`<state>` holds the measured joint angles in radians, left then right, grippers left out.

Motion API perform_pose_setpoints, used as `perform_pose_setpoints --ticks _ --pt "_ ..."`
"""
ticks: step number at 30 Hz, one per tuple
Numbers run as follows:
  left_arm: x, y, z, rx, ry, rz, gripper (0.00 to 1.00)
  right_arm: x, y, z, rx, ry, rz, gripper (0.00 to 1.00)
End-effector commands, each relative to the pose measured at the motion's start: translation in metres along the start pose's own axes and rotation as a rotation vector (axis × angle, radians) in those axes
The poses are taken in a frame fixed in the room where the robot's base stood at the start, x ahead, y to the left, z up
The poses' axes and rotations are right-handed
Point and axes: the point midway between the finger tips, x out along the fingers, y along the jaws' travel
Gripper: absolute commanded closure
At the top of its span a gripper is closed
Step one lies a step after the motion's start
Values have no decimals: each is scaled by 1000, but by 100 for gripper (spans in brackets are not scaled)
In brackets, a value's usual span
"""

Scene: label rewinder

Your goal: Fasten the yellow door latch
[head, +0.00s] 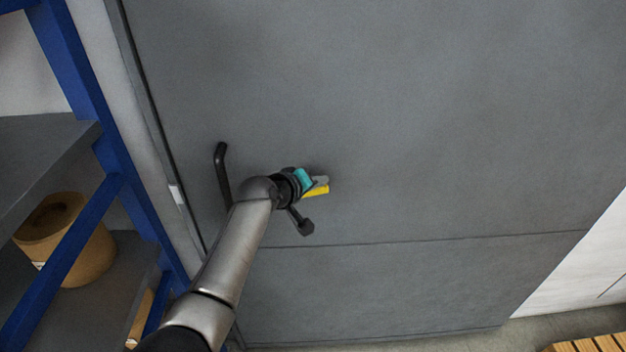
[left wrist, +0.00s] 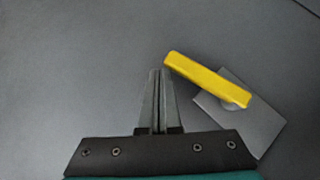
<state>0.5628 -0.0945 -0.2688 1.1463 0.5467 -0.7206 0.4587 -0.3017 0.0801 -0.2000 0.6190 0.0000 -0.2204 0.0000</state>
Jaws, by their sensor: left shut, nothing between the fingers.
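The yellow door latch (left wrist: 208,80) is a flat yellow bar on a grey metal plate (left wrist: 252,125), fixed to the grey door (head: 420,120). In the left wrist view the bar lies tilted, its upper left end close to my fingertips. In the head view the latch (head: 316,192) shows just beyond my gripper, partly hidden by it. My left gripper (left wrist: 157,75) is shut and empty, with its fingertips just left of the bar's upper end. I cannot tell whether they touch it. My right gripper is in neither view.
A black door handle (head: 222,172) stands out left of my left arm. A blue-framed shelf (head: 85,85) with a tan pot (head: 85,255) is at the left. A wooden slatted pallet (head: 600,344) lies at the bottom right. The door face to the right is clear.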

Motion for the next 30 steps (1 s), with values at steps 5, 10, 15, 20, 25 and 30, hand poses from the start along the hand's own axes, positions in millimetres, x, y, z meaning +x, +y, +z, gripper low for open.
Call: perform_pose_setpoints --ticks 5,10,15,20,25,30 --pt "7 -5 7 -1 0 1 100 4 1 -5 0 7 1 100" --pt "10 -9 10 -1 0 1 100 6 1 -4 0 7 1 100" --pt "12 -11 12 -1 1 2 100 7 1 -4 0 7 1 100" --pt "12 -12 12 -1 1 1 100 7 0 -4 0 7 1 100" --pt "12 -12 12 -1 1 1 100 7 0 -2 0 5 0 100" --pt "12 -12 13 -1 0 1 100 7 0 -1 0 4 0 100"
